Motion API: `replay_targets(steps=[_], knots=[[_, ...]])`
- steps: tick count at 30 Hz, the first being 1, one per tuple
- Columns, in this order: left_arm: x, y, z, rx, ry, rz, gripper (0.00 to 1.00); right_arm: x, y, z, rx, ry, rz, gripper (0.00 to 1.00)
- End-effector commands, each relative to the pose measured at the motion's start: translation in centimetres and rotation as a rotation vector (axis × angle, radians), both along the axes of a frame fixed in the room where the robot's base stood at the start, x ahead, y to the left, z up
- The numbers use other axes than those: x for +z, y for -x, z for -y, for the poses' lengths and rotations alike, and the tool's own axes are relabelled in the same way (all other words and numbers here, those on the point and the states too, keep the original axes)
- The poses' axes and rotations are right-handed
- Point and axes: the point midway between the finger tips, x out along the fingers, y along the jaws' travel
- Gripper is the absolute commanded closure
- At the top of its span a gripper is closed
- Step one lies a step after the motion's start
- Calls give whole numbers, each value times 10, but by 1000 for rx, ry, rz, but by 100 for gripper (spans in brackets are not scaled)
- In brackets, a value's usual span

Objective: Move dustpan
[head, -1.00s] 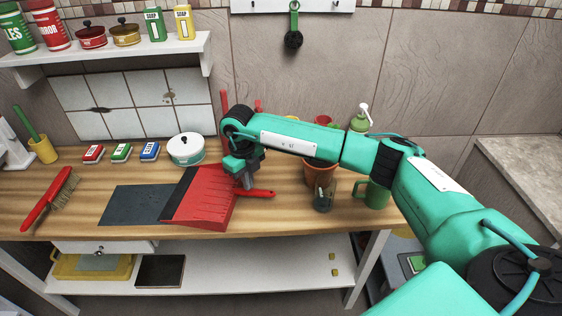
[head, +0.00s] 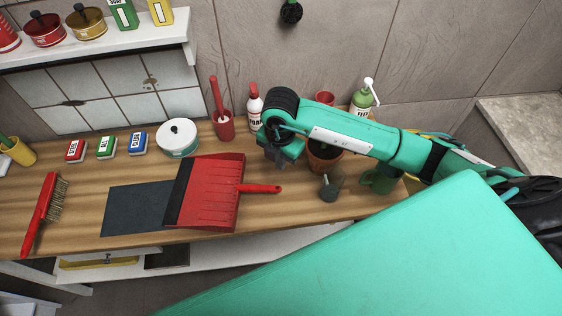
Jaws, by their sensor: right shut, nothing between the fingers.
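The red dustpan (head: 212,192) with a black front lip lies on the wooden worktop. Its lip rests over the right part of the dark slate mat (head: 132,211), and its red handle points right. My right gripper (head: 277,160) is shut and empty, behind and above the handle and apart from it. Its fingertips are small and partly hidden by the wrist. My left gripper is not in view.
A red brush (head: 42,212) lies left of the mat. A plant pot (head: 323,157) and a small dark cup (head: 330,187) stand to the right.

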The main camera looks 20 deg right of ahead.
Motion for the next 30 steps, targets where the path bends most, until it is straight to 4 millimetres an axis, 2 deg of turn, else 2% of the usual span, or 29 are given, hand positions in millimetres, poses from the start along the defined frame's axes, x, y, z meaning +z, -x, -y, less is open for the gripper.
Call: replay_targets(steps=[15,21,30], knots=[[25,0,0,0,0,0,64,-82,1,0,3,1,-4,100],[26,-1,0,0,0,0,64,-94,0,0,4,0,-1,100],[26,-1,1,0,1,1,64,-95,0,0,4,0,-1,100]])
